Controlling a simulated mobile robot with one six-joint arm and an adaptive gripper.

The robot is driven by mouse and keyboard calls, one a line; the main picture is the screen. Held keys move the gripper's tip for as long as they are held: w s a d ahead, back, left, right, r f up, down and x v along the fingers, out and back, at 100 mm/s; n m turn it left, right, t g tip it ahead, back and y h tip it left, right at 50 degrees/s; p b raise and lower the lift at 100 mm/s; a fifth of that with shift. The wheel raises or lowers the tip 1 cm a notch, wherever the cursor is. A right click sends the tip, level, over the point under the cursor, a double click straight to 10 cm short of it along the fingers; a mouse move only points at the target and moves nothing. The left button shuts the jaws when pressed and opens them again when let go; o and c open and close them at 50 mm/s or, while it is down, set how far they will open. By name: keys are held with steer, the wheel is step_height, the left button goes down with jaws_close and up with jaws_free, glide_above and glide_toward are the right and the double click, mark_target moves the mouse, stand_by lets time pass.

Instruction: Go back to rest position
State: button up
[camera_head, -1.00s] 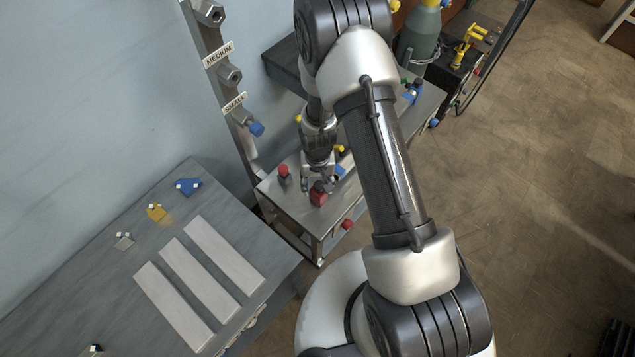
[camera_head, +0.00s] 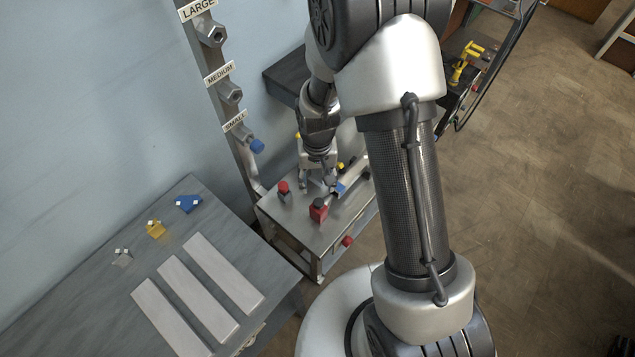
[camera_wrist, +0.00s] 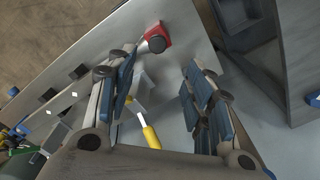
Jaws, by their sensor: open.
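My gripper (camera_head: 318,184) is above the small metal table (camera_head: 335,235), among the parts that stand there. Its two fingers are apart in the wrist view (camera_wrist: 165,95), and nothing is gripped between them. A red part (camera_head: 318,209) stands on the tabletop in front of my gripper. A red part with a dark round end (camera_wrist: 157,38) shows beyond the fingers in the wrist view. A yellow-handled item (camera_wrist: 151,136) lies low between the fingers there. My arm hides part of the table in the head view.
Another red-topped part (camera_head: 283,190) stands near the table's left edge. A grey bench (camera_head: 70,285) with pale strips (camera_head: 185,302) and small coloured blocks is at left. A post with LARGE, MEDIUM and SMALL labels (camera_head: 219,73) stands by the wall. Open floor (camera_head: 530,200) lies at right.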

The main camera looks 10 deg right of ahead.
stand_by(0.4)
steer(key=s+d+r+t, duration=0.1)
steer(key=s+r, duration=0.1)
steer(key=r, duration=0.8)
steer(key=s+d+r+t, duration=0.1)
steer(key=s+r, duration=0.1)
steer(key=r, duration=0.8)
steer(key=s+r+n+t, duration=0.1)
steer(key=s+r, duration=0.4)
steer(key=s, duration=0.2)
steer(key=s+d+r+t, duration=0.1)
steer(key=s+r, duration=0.4)
steer(key=s, duration=0.3)
steer(key=shift+s+d+r+n+t, duration=0.2)
steer(key=shift+s+r+n+t, duration=0.1)
steer(key=shift+n, duration=0.1)
